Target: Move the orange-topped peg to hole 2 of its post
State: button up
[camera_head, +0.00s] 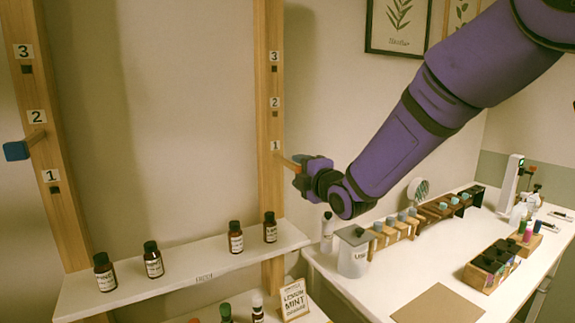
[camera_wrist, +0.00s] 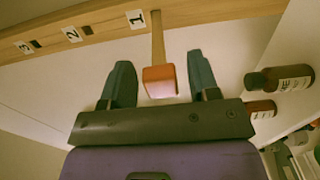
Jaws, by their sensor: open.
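The orange-topped peg (camera_wrist: 159,82) sticks out of the right wooden post (camera_head: 270,190), beside the label 1, in the wrist view. Its wooden shaft enters the post. My gripper (camera_wrist: 158,85) is open, with one finger on each side of the orange top and a gap on both sides. In the head view my gripper (camera_head: 298,168) is at the post by label 1 and hides most of the peg's top. Hole 2 (camera_head: 275,114) of this post is empty and dark, below its label 2; hole 3 (camera_head: 274,69) above is also empty.
The left post (camera_head: 55,130) holds a blue-topped peg (camera_head: 17,151) at label 2. A white shelf (camera_head: 200,262) with several brown bottles crosses below my gripper. A white table (camera_head: 375,300) with a jar (camera_head: 353,255) and bottle racks lies right. The wall between the posts is clear.

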jog(key=c, duration=0.9)
jog(key=shift+s+d, duration=0.1)
jog(key=shift+v, duration=3.8)
jog(key=shift+c, duration=0.2)
